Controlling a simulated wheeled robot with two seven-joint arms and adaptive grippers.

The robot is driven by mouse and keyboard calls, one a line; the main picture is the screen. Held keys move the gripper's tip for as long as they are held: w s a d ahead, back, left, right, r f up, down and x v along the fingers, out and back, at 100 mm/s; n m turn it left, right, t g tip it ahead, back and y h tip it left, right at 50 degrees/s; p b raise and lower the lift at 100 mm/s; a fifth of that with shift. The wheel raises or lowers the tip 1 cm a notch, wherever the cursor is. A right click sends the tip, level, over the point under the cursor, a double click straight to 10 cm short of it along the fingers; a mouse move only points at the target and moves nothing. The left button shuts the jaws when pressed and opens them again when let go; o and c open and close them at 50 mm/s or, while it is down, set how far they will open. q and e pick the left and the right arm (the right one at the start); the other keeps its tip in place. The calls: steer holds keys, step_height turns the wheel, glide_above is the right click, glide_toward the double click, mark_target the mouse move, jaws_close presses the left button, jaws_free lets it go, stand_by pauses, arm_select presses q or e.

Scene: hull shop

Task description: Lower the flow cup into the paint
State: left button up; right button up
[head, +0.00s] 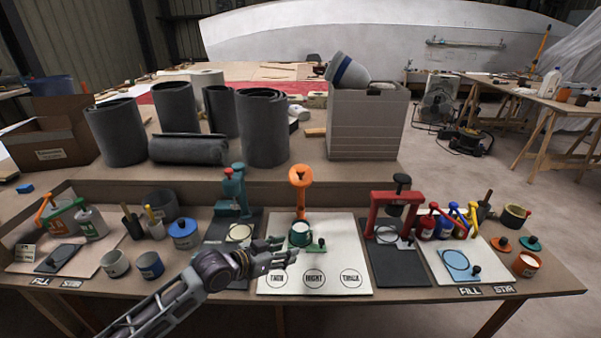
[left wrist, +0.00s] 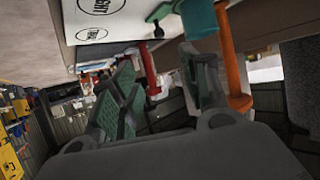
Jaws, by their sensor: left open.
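A small dark green flow cup (head: 300,234) with a green side handle is on the white board, in front of an orange stand (head: 300,180). In the left wrist view the green cup (left wrist: 198,18) is at the top, beside the orange post (left wrist: 232,60). My left gripper (head: 284,252) is just left of the cup, fingers open and pointing toward it; I cannot tell if they touch it. Its spread fingers (left wrist: 160,95) show nothing between them. Paint tins stand at both sides: a grey one (head: 115,264), a blue one (head: 149,265) and an orange one (head: 527,264). My right gripper is out of view.
The white board (head: 350,250) carries three printed circles along its front edge. A teal stand (head: 232,190) is to its left and a red stand (head: 397,195) to its right. Dark rolls (head: 264,128) stand on the raised shelf behind.

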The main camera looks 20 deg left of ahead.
mark_target(300, 170)
arm_select(q)
steer(key=w+a+r+t+h, duration=0.1)
steer(key=w+a+r+t, duration=0.1)
steer(key=r, duration=0.5)
steer(key=w+a+r+t+h, duration=0.1)
steer(key=w+a+r+t, duration=0.1)
steer(key=w+a+r, duration=0.3)
step_height(300, 170, up, 3)
steer(key=shift+w+a+f+t, duration=0.1)
steer(key=shift+w+a+t, duration=0.2)
steer(key=shift+w, duration=0.3)
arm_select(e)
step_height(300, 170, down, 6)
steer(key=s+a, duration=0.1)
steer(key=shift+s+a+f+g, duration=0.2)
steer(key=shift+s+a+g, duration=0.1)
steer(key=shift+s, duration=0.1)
arm_select(q)
steer(key=shift+w+d, duration=0.15)
